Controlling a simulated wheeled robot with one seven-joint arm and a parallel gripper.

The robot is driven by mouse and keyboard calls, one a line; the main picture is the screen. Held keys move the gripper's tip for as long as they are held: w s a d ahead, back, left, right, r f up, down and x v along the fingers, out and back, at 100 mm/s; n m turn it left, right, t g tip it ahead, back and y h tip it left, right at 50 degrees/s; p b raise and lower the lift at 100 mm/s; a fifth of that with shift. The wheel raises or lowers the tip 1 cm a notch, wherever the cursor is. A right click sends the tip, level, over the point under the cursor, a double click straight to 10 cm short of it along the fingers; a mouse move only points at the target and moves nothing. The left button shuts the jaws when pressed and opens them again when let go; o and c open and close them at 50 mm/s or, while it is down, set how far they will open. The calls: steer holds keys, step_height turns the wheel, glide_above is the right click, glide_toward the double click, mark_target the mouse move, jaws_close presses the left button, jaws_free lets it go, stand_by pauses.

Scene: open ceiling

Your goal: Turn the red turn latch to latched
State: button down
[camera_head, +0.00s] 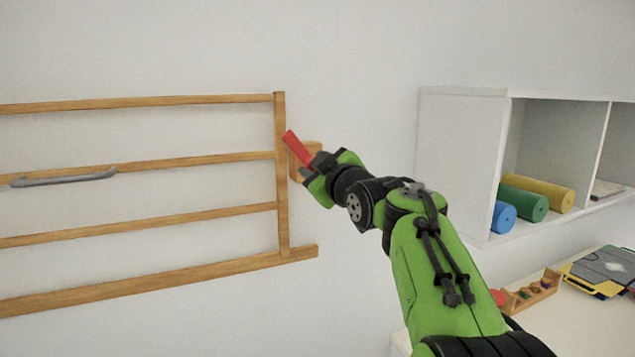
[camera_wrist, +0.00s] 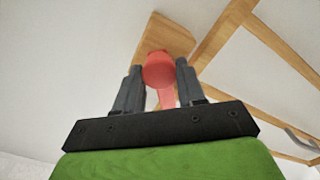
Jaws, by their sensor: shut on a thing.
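The red turn latch (camera_head: 297,148) is mounted on a small wooden block (camera_head: 311,150) on the wall, just right of the wooden frame's upright. In the head view its red bar tilts, with its upper left end at the upright's edge. My gripper (camera_head: 318,169) is at the latch's lower right end and hides part of it. In the wrist view the red latch (camera_wrist: 159,70) shows a round red part between the two fingers of my gripper (camera_wrist: 160,80). My gripper is shut on the latch. The block also shows behind it (camera_wrist: 152,40).
The wooden frame (camera_head: 281,200) with several rails and a grey handle (camera_head: 65,177) is at the left. A white shelf (camera_head: 462,150) with coloured rolls (camera_head: 537,195) stands at the right. A white table below it holds a wooden rack (camera_head: 532,292). Bare wall lies above.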

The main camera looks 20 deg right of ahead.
steer(key=n+b, duration=0.1)
steer(key=n, duration=0.2)
steer(key=n+b, duration=0.2)
steer(key=n, duration=0.1)
steer(key=n+b, duration=0.2)
steer(key=n, duration=0.2)
steer(key=shift+a+f, duration=0.1)
steer(key=shift+f, duration=0.15)
steer(key=shift+n+b, duration=0.3)
steer(key=c, duration=0.7)
jaws_free()
steer(key=shift+r, duration=0.1)
steer(key=s+b, duration=0.3)
steer(key=s, duration=1.2)
steer(key=shift+s+b, duration=0.3)
steer(key=shift+s, duration=0.05)
